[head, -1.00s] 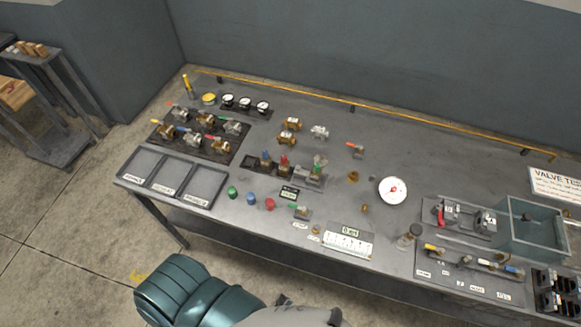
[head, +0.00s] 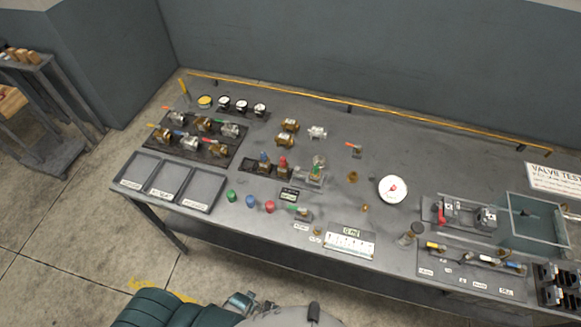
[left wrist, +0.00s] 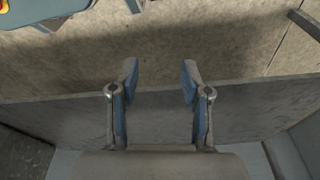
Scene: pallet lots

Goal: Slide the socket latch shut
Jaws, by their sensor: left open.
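I cannot clearly make out the socket latch. A small grey fixture (head: 312,178) with a clear and green part stands mid-bench, at the right end of a dark rack holding blue and red-topped parts; whether it carries the latch is too small to tell. My left gripper (left wrist: 160,78) shows in the left wrist view with its two blue-padded fingers apart and nothing between them. It is over the floor beside a grey surface, away from the bench parts. My right gripper is not in view.
The grey bench (head: 330,210) holds a valve board (head: 212,151), three trays (head: 203,188), coloured caps (head: 251,201), a white dial (head: 393,189) and a glass tank (head: 535,222). A yellow rail (head: 400,114) runs along the back. Bench space right of the fixture is fairly clear.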

